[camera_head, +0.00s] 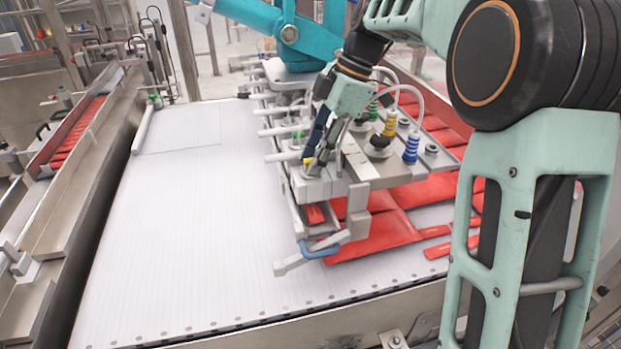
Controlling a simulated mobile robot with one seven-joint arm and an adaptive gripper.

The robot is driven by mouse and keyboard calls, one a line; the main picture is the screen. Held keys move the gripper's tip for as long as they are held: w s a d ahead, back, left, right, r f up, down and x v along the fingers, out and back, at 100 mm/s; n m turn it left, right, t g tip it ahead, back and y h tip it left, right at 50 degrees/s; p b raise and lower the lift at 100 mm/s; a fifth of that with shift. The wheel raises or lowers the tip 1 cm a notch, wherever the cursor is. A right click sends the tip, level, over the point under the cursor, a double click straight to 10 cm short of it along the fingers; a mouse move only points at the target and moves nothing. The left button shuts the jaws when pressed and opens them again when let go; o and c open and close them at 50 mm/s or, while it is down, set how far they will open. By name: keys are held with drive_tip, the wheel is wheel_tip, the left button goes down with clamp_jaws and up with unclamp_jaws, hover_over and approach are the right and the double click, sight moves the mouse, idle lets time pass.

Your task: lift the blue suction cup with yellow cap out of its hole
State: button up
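My gripper (317,163) points down at the near left corner of the grey metal picker head (365,178). Its dark fingers are close together, with a narrow gap showing between them higher up. A small yellow patch (308,160) with dark blue next to it shows at the left fingertip; it looks like part of the capped blue suction cup, but the fingers hide most of it. I cannot tell whether the fingers touch or hold it, or how it sits in its hole. Another blue ringed cup (411,148), with a white hose, stands upright on the head's right side.
A yellow cup (390,122) and a green cup (373,110) with hoses stand behind on the head. Red packets (375,235) lie under it. A teal machine arm (305,38) is above the head's far end. The white conveyor (190,220) at left is clear.

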drive_tip(key=shift+c, duration=0.4)
clamp_jaws()
wheel_tip(320, 180, up, 10)
drive_tip(key=shift+p, duration=0.3)
